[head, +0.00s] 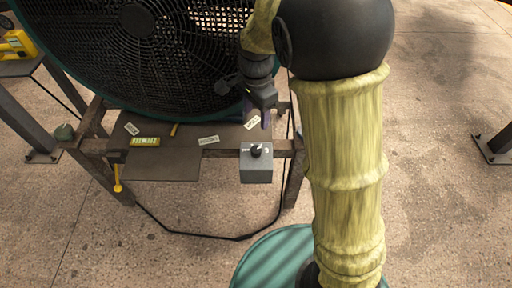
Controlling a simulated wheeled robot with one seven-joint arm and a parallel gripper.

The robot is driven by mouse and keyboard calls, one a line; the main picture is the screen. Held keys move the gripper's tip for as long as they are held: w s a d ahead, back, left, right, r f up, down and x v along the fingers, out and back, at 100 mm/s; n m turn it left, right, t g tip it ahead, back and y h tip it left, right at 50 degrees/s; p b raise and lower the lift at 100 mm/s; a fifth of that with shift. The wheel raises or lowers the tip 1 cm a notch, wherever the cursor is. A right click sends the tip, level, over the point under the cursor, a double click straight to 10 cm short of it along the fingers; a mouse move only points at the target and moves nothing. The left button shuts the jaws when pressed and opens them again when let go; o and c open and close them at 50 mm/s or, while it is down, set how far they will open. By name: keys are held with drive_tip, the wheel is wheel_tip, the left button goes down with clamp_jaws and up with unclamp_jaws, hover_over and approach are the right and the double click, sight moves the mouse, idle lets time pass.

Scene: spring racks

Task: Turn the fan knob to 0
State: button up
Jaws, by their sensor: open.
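The fan knob (255,150) is a small black knob on top of a grey control box (256,174), fixed at the front edge of the fan's stand. Small white marks show beside the knob, but they are too small to read surely. The large round fan (135,50) with a dark grille and teal rim stands behind. My gripper (266,122) is open and empty, pointing down, above and slightly behind the knob, apart from it in the picture. Its fingers are small and partly dark, so their exact gap is hard to see.
A brown shelf (165,168) left of the box holds a yellow-green label and several white tags. A yellow-handled tool (118,186) hangs at its left edge. A black cable (215,236) loops on the floor. A metal post base (495,146) stands at right. Floor in front is clear.

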sight(256, 150)
wheel_tip(256, 150, down, 16)
drive_tip(key=b, duration=0.4)
drive_tip(key=shift+r, duration=0.2)
drive_tip(key=shift+f, duration=0.25)
drive_tip(key=shift+s, duration=0.1)
drive_tip(key=c, duration=1)
